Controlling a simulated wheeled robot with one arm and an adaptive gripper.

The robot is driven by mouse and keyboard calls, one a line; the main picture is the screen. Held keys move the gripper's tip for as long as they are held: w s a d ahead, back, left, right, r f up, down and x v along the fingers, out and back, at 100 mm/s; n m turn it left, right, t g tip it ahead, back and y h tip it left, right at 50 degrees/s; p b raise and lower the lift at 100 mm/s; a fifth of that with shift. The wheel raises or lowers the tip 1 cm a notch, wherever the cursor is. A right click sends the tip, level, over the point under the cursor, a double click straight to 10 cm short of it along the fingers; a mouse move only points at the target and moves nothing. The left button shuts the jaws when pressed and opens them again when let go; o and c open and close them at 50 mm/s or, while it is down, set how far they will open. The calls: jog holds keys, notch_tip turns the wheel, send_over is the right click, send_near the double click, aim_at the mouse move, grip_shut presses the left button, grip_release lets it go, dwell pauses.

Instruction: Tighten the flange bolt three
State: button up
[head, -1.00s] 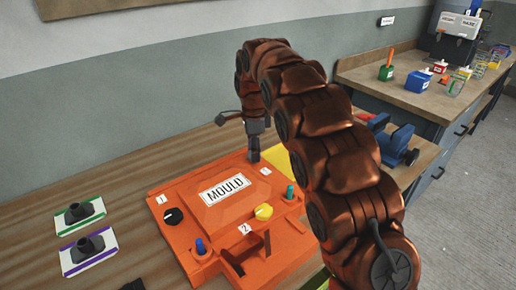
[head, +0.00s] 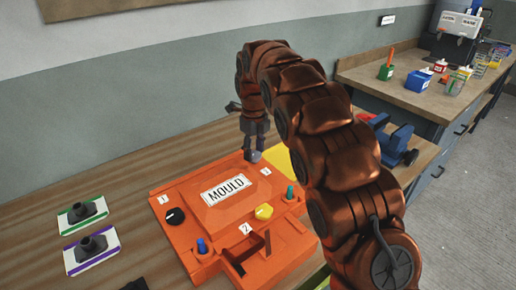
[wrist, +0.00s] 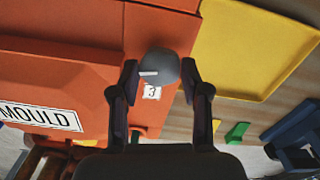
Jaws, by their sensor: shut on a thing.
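The orange mould (head: 190,226) with its MOULD label lies on the wooden bench. Flange bolt three, a grey round knob (wrist: 159,67), sits at the mould's corner beside the label marked 3 (wrist: 152,92). My gripper (head: 253,154) points down over that corner and is shut on the grey knob; in the wrist view its two fingers (wrist: 159,79) are on either side of it. A black knob (head: 175,217) stands by label 1 and a yellow knob (head: 264,212) by label 2. The knob's underside is hidden.
A yellow tray (wrist: 250,45) lies beside the mould. A blue device (head: 398,145) stands behind my arm. Two cards with black fittings, green-edged (head: 97,207) and purple-edged (head: 111,256), lie at the left. Bench wood between them and the mould is clear.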

aim_at(254, 152)
jog(key=shift+w+r+m, duration=0.1)
jog(key=shift+m, duration=0.6)
jog(key=o, duration=1.1)
jog(key=shift+d, duration=0.1)
jog(key=shift+r, duration=3.9)
